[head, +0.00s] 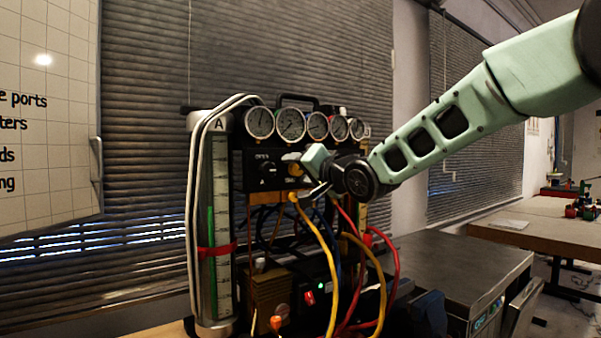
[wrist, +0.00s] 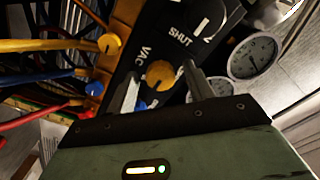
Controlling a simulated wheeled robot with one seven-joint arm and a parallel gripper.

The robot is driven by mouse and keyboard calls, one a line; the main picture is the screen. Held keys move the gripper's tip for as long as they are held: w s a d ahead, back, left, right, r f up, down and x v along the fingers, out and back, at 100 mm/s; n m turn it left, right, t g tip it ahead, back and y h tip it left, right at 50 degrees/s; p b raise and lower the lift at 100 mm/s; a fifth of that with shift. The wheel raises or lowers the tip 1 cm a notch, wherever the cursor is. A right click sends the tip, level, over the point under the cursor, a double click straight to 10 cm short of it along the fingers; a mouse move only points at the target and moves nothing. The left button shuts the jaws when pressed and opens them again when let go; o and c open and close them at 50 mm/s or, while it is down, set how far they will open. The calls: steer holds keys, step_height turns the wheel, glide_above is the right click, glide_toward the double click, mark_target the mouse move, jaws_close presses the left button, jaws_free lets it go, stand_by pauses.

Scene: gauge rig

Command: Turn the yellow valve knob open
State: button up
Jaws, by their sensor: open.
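The yellow valve knob (wrist: 160,74) is on the dark panel, below the word VAC in the wrist view. It lies between the two fingers of my gripper (wrist: 162,82), which are apart, one on each side of it. I cannot tell whether either finger touches it. In the head view my gripper (head: 308,178) is at the right part of the rig's panel, and the knob (head: 294,169) is partly hidden behind it.
A larger black knob (wrist: 206,17) marked SHUT sits beside the yellow one. Several round gauges (head: 291,125) line the rig's top. Yellow, blue and red hoses (head: 325,262) hang below the panel. A clear tube (head: 220,230) stands at left.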

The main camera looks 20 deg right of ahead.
steer(key=shift+c, duration=0.2)
steer(key=c, duration=0.9)
steer(key=shift+n+b, duration=0.3)
steer(key=shift+n, duration=0.1)
steer(key=n+b, duration=0.2)
steer(key=n, duration=0.1)
steer(key=shift+f+n, duration=0.1)
steer(key=shift+n, duration=0.3)
steer(key=n+b, duration=0.2)
steer(key=n, duration=0.2)
steer(key=n+b, duration=0.2)
steer(key=n, duration=0.3)
steer(key=shift+b, duration=0.35)
steer(key=n+b, duration=0.1)
steer(key=n, duration=0.3)
steer(key=shift+b, duration=0.35)
steer(key=shift+n, duration=0.3)
